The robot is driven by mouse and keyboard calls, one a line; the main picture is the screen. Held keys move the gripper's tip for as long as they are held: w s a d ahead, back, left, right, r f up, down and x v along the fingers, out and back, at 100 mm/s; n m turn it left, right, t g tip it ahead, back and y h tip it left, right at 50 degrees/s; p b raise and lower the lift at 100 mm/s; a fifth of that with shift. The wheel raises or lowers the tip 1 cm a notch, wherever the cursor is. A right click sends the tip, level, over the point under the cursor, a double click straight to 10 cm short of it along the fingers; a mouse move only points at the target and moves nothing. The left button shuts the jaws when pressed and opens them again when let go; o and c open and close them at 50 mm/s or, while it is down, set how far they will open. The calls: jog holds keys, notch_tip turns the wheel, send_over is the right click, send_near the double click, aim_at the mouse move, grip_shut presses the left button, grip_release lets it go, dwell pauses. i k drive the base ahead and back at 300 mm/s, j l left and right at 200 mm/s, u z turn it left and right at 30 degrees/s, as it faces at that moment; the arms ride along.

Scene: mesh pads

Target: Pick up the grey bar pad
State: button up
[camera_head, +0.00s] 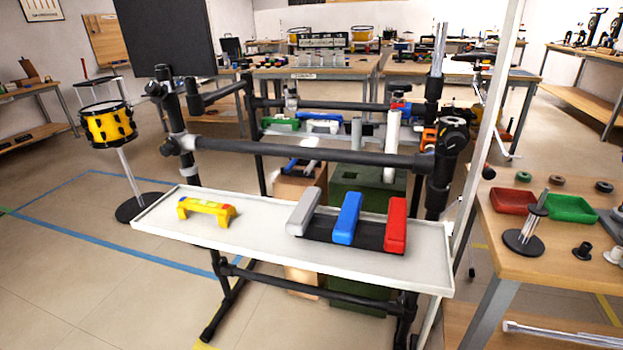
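The grey bar pad (303,212) lies on the white tray shelf (262,232), right of its middle. It is the leftmost of three bars on a black base (322,230). The blue bar (347,218) is beside it with a gap, and the red bar (396,224) is at the right end. The bars appear to rest on the base with their long sides running front to back. My gripper is not in view, and nothing hides the top of the grey bar.
A yellow bridge-shaped piece (207,210) stands on the tray's left. A black tube frame (300,150) rises behind the tray, and a pale upright post (490,130) stands at its right. A wooden table (530,262) with red and green bins is at the right.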

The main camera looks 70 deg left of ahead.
aim_at(299, 219)
jog(key=u, duration=1.7)
